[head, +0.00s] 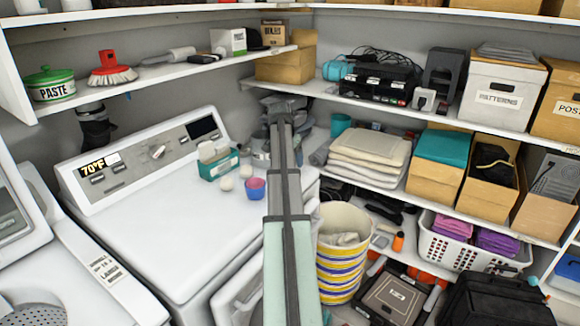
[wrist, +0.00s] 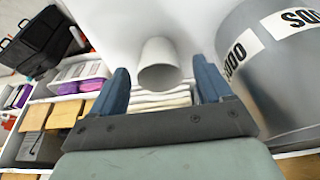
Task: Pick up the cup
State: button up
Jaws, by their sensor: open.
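A plain pale grey-white cup (wrist: 158,54) shows in the wrist view, between the two blue fingers of my gripper (wrist: 161,68). Its round mouth faces the camera and its body runs back toward a white surface. My gripper is open, with a gap on both sides of the cup; I cannot tell how far the fingertips are from it in depth. In the head view my gripper (head: 283,104) is at the back corner, past the washer, and my arm hides much of that spot. I cannot pick out the pale cup there.
A large grey metal container (wrist: 284,78) with lettered labels stands close beside the gripper. Folded towels (head: 366,155) lie on the shelf to the right, with a teal cup (head: 340,124) behind. A pink-and-blue cup (head: 255,188) stands on the white washer (head: 170,230).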

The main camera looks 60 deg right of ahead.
jog(key=shift+d+f, duration=0.15)
jog(key=shift+f, duration=0.3)
jog(key=shift+c, duration=0.2)
jog(key=c, duration=1)
